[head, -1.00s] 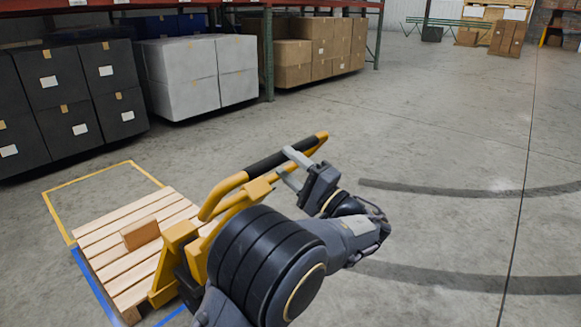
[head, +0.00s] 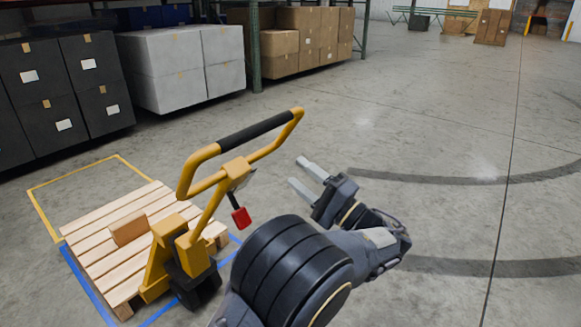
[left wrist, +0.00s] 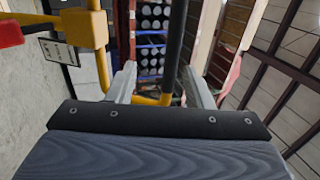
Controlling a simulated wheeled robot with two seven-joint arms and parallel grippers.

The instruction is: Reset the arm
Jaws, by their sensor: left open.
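My left gripper (head: 304,176) is open and empty in the head view, to the right of the yellow pallet jack's handle (head: 256,131) and apart from it. In the left wrist view its two grey fingers (left wrist: 163,86) stand wide apart, with the black grip of the handle (left wrist: 175,45) seen beyond them. The jack's yellow body (head: 182,247) stands at a wooden pallet (head: 95,232). A red tag (head: 241,217) hangs below the handle; it also shows in the left wrist view (left wrist: 10,34). My right gripper is out of view.
A small wooden block (head: 129,229) is on the pallet. Yellow and blue floor tape (head: 88,170) surrounds the pallet. Dark boxes (head: 90,72), white boxes (head: 180,68) and brown cartons (head: 305,38) stand at the back. The concrete floor on the right (head: 450,130) is clear.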

